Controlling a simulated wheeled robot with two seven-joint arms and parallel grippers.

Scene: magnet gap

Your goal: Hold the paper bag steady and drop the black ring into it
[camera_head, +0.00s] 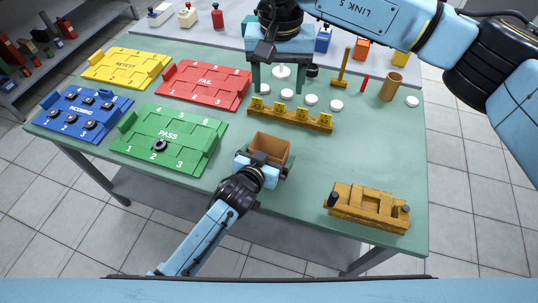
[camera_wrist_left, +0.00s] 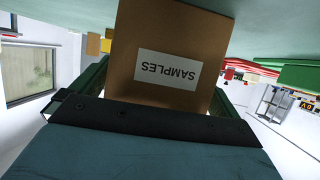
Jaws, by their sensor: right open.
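The brown paper bag (camera_head: 270,148), open at the top, stands on the green table near its front. Its SAMPLES label faces the left wrist view, where the bag (camera_wrist_left: 172,30) appears upside down. My left gripper (camera_head: 268,165) has its fingers against both sides of the bag. My right gripper (camera_head: 281,80) is open, pointing down over the far part of the table, with a white disc (camera_head: 282,72) showing between its fingers. A black ring (camera_head: 312,70) lies just right of it. Another black ring (camera_head: 159,145) lies on the green PASS tray (camera_head: 190,160).
Several dark rings sit on the blue INCOMING tray (camera_head: 65,122). Yellow RETEST (camera_head: 125,52) and red FAIL (camera_head: 205,73) trays lie behind. A numbered yellow rack (camera_head: 290,119) and white discs lie beyond the bag. A wooden fixture (camera_head: 366,217) stands right front; the table between is clear.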

